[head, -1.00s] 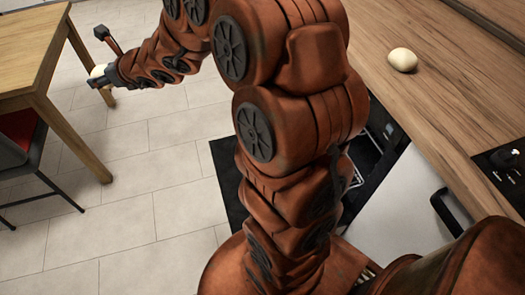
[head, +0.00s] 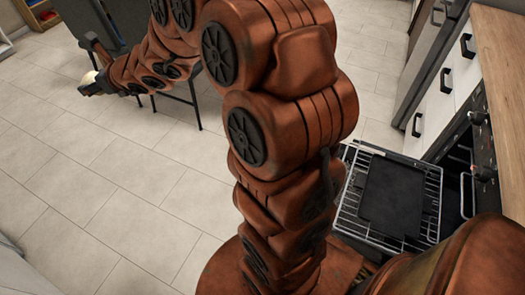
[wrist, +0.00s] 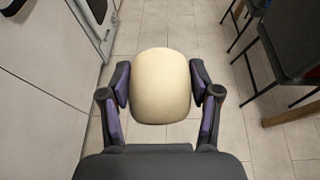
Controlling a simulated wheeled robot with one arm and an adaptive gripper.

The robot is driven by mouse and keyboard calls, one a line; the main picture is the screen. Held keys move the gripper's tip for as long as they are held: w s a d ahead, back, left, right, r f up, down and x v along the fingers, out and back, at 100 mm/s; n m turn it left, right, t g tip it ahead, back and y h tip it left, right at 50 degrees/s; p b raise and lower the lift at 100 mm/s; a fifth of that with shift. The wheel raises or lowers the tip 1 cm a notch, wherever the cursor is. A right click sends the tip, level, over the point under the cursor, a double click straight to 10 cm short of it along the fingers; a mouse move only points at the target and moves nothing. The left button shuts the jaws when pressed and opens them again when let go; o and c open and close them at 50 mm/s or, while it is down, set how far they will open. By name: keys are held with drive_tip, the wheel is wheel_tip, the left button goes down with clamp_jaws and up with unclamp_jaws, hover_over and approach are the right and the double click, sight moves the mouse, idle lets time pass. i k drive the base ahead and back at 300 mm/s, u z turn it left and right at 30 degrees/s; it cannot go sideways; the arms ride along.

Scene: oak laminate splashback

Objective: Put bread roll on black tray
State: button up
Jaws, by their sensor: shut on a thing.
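My gripper (wrist: 161,95) is shut on a pale cream bread roll (wrist: 161,80), with one finger against each side of it. In the head view the bread roll (head: 90,77) shows only as a small pale patch at the end of my arm, at the upper left, held above the floor. The black tray (head: 392,195) lies flat on a wire rack pulled out of the oven at the right. My gripper is far from the tray, on the other side of my arm.
The wire rack (head: 432,200) sticks out low beside the oven (head: 462,150). A wooden counter (head: 503,55) runs along the right edge. Dark chairs (wrist: 292,45) stand at the upper right of the wrist view. The tiled floor (head: 110,180) at the left is clear.

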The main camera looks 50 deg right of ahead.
sight(395, 179)
drive_tip(key=u, duration=0.35)
drive_tip(key=i, duration=0.7)
drive_tip(key=z, duration=1.65)
drive_tip(key=i, duration=0.85)
drive_tip(key=z, duration=1.25)
drive_tip(key=i, duration=0.5)
drive_tip(key=z, duration=1.6)
